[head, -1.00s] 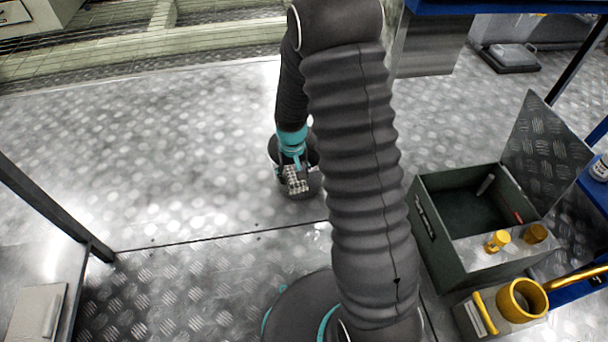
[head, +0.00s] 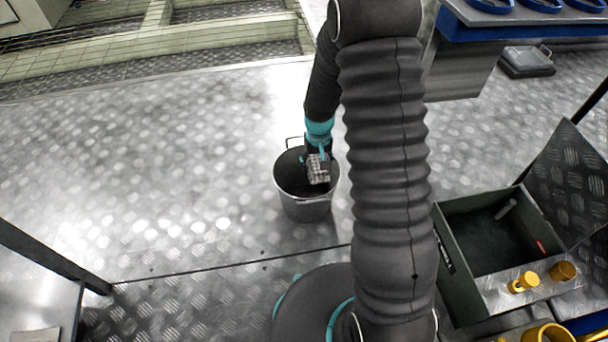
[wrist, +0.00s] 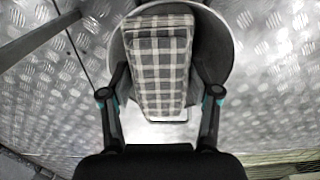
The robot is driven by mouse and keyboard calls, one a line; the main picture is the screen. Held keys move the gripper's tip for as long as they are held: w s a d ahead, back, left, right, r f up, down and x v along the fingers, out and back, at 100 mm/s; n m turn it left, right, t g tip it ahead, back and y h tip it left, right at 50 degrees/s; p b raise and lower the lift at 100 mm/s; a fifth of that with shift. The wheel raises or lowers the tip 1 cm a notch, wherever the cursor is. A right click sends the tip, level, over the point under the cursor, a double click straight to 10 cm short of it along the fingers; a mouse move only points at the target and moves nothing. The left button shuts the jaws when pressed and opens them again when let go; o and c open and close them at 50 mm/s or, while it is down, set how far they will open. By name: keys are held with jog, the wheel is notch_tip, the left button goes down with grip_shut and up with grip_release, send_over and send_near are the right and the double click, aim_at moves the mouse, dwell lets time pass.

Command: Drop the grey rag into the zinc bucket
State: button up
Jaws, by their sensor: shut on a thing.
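The grey rag (head: 318,172) is a folded checked cloth, grey and off-white. My gripper (head: 318,155) is shut on it, with one finger on each side in the wrist view (wrist: 160,88). The rag fills the middle of the wrist view (wrist: 158,62). The zinc bucket (head: 306,209) stands upright on the floor with its mouth open. In the head view the rag overlaps the right part of the mouth. The bucket's rim shows around the rag in the wrist view (wrist: 222,35). The rag's exact height against the rim cannot be told.
A green metal box (head: 458,272) with its lid raised stands on the right, with yellow fittings (head: 524,283) on its front ledge. A blue-edged bench (head: 520,32) is at the upper right. The tread-plate floor (head: 170,150) left of the bucket is clear.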

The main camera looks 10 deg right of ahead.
jog(key=w+p, duration=0.2)
jog(key=w+r+p, duration=0.1)
jog(key=w+p, duration=0.1)
jog(key=w, duration=0.1)
notch_tip(320, 180, down, 7)
jog(key=w+b, duration=0.1)
jog(key=shift+r+b, duration=0.15)
jog(key=shift+b, duration=0.25)
jog(key=shift+w, duration=0.1)
jog(key=o, duration=1.2)
